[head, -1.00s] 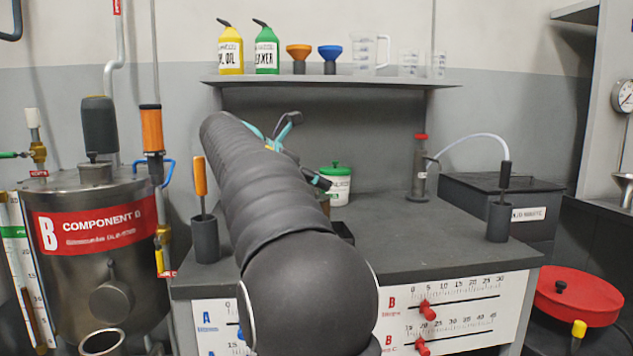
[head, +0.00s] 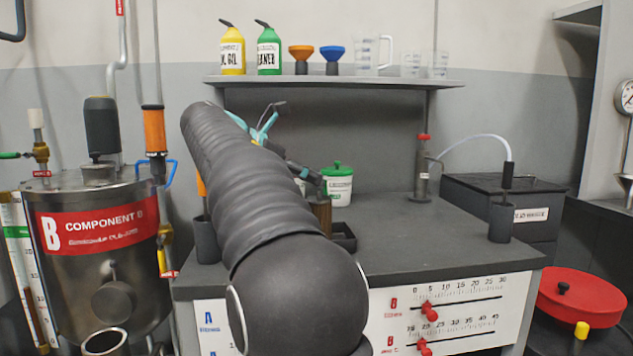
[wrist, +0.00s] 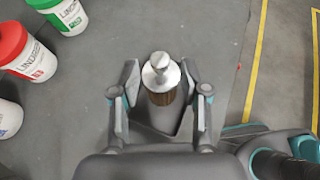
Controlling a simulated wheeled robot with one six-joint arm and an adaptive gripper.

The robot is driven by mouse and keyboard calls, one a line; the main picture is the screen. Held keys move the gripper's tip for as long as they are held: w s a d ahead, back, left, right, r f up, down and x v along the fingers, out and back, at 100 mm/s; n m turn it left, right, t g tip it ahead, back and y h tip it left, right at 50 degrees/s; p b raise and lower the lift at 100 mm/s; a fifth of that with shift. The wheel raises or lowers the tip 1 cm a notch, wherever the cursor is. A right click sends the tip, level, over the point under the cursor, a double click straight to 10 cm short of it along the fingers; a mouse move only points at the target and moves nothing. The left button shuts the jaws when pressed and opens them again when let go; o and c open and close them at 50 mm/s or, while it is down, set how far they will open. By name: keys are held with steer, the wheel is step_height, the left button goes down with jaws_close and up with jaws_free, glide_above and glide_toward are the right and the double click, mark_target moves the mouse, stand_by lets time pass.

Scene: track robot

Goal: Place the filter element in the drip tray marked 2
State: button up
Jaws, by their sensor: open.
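The filter element, a brown cylinder with a silver metal top (wrist: 161,72), stands upright between the fingers of my gripper (wrist: 160,88) in the wrist view. The fingers are open, one on each side, with small gaps to it. In the head view the brown body of the filter element (head: 321,213) shows just right of my arm, below my gripper (head: 308,178). A dark tray (head: 345,240) lies beside it on the bench, partly hidden by my arm. No number can be read on it. I cannot tell whether the filter element stands in it.
White tubs with a green lid (wrist: 65,14) and a red lid (wrist: 24,52) stand left in the wrist view. The green-lidded tub (head: 338,185) is behind my gripper in the head view.

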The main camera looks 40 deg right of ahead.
steer(key=v, duration=0.8)
steer(key=shift+a, duration=0.1)
steer(key=s+a+f+m+t+y, duration=0.2)
steer(key=s+a+f+m+y, duration=0.2)
steer(key=s+a+f, duration=0.3)
steer(key=s+a+f+m+t+y, duration=0.2)
steer(key=s+a+f+m+y, duration=0.2)
steer(key=f, duration=1.2)
steer(key=s+a+f+m+t+y, duration=0.3)
steer(key=s+a+f+m+y, duration=0.1)
steer(key=s+a+f+m, duration=0.4)
steer(key=s+a+f, duration=0.2)
steer(key=s+f, duration=0.1)
steer(key=s, duration=0.1)
steer(key=shift+f, duration=0.25)
